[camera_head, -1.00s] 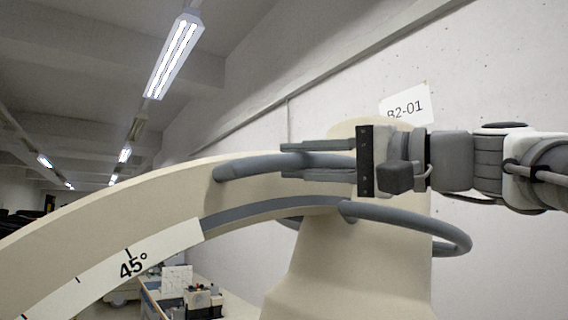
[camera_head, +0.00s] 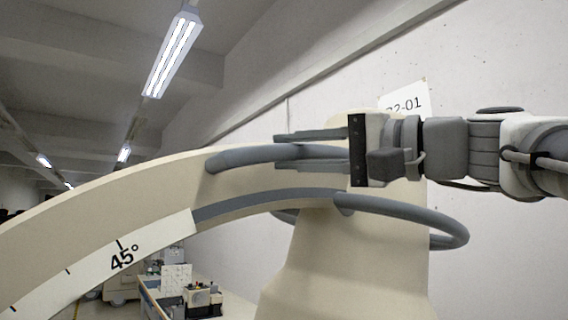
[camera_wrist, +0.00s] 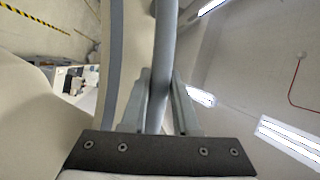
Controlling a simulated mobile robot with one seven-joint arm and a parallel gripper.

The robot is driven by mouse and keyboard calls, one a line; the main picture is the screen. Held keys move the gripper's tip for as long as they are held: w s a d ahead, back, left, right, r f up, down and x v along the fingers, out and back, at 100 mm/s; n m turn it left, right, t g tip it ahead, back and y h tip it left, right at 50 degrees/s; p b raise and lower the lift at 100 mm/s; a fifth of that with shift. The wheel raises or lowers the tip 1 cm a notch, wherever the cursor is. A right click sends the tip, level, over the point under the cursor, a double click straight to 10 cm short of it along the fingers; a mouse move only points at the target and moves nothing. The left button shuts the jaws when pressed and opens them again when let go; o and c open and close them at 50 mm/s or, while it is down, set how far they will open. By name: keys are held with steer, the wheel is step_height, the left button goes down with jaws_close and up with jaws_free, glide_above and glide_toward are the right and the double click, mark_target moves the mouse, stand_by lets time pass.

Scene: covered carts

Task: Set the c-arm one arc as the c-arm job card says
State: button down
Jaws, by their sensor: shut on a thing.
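The cream c-arm arc (camera_head: 110,205) curves from the lower left up to its cream column (camera_head: 340,265) in the head view. A white scale on the arc shows a 45° mark (camera_head: 122,254) with ticks. A grey bar handle (camera_head: 235,157) runs along the arc's top. My gripper (camera_head: 285,150) is shut on this handle, with one finger on each side. In the wrist view the handle (camera_wrist: 165,60) passes between the two fingers (camera_wrist: 158,100). Where the scale is read against a pointer cannot be told. The job card's text is not readable in these frames.
A grey hoop (camera_head: 440,222) circles the column below my gripper. A white sign (camera_head: 408,103), partly hidden, hangs on the concrete wall behind. A bench (camera_head: 230,305) with a small device (camera_head: 202,298) and a white card (camera_head: 177,277) stands below the arc.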

steer(key=shift+s+a+f, duration=0.2)
steer(key=shift+s+a, duration=0.05)
steer(key=shift+a, duration=0.25)
steer(key=c, duration=0.7)
jaws_free()
steer(key=shift+s+a, duration=0.15)
steer(key=shift+a, duration=0.05)
steer(key=shift+d, duration=0.1)
steer(key=shift+d+r, duration=0.1)
steer(key=shift+d, duration=0.15)
steer(key=shift+s+d, duration=0.15)
steer(key=shift+d, duration=0.3)
steer(key=shift+b+v, duration=1)
steer(key=shift+v, duration=7.05)
